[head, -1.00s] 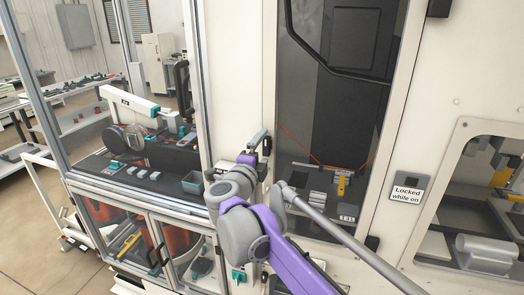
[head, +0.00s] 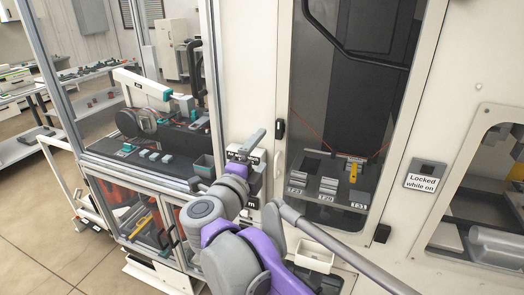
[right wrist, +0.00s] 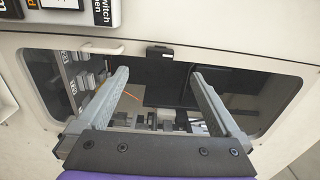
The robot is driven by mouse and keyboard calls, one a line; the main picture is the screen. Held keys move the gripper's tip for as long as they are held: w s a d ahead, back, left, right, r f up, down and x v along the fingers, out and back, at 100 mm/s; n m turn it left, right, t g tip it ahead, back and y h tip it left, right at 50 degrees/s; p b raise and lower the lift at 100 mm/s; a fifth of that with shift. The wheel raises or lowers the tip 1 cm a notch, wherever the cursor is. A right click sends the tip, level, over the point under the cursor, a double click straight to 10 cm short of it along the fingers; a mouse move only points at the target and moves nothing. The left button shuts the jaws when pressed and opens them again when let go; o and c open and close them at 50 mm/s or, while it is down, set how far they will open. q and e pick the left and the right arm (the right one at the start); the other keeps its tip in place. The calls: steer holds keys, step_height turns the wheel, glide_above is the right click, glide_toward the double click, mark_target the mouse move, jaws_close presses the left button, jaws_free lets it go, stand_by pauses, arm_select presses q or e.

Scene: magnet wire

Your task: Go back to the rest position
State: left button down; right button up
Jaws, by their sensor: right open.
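My right gripper (head: 254,146) is in front of the white machine, between the bench cabinet and the machine's tall dark window. In the right wrist view its two grey fingers (right wrist: 160,76) are spread wide with nothing between them. They point at a window in the white panel, and I cannot tell how far off it is. My purple and grey right arm reaches up from the bottom of the head view. My left gripper is not in view.
The tall window (head: 345,110) shows an orange wire and labelled blocks. A "Locked while on" sign (head: 426,178) is at the right. A framed bench cabinet (head: 150,172) stands at the left. A small white bin (head: 314,256) is beside my arm. Open floor lies lower left.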

steer(key=s+d+f+n+g+y, duration=0.2)
steer(key=s+d+f+n+g, duration=0.2)
steer(key=s+d+f+n, duration=0.3)
steer(key=s+d+f+n+g+y+p, duration=0.1)
steer(key=s+d+f+n+g, duration=0.3)
steer(key=s+d+f+n, duration=0.3)
steer(key=s+d+f+n+g+y, duration=0.2)
steer(key=s+d+f+n, duration=0.5)
steer(key=s+f, duration=0.6)
step_height(320, 180, down, 5)
steer(key=shift+s+d+f+g+y+p, duration=0.1)
steer(key=shift+s+d+g+y+p, duration=0.2)
steer(key=shift+g, duration=0.6)
steer(key=shift+w, duration=0.1)
